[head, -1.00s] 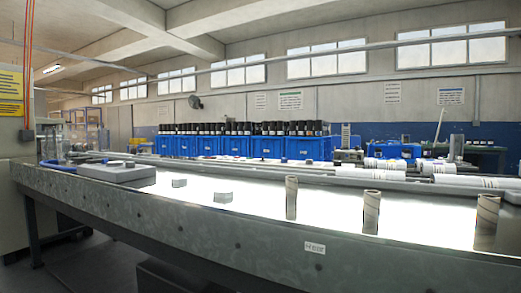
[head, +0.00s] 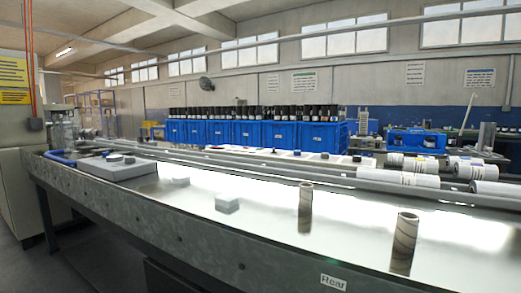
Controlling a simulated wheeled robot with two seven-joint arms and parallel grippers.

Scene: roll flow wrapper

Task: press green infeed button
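No green button can be made out in the head view. A long metal machine bed (head: 255,250) with a bright, shiny top runs from the left to the lower right. A flat grey unit (head: 118,167) with small round knobs on top sits at its left end; no green shows on it. A label reading "Rear" (head: 333,282) is on the bed's near side. Neither of my grippers is in view.
Cardboard tubes (head: 404,243) stand on the bed, with small grey blocks (head: 228,204) nearby. White rolls (head: 412,179) lie behind at right. Blue crates (head: 262,134) with dark-topped items stand at the back. Open floor (head: 85,255) shows at lower left.

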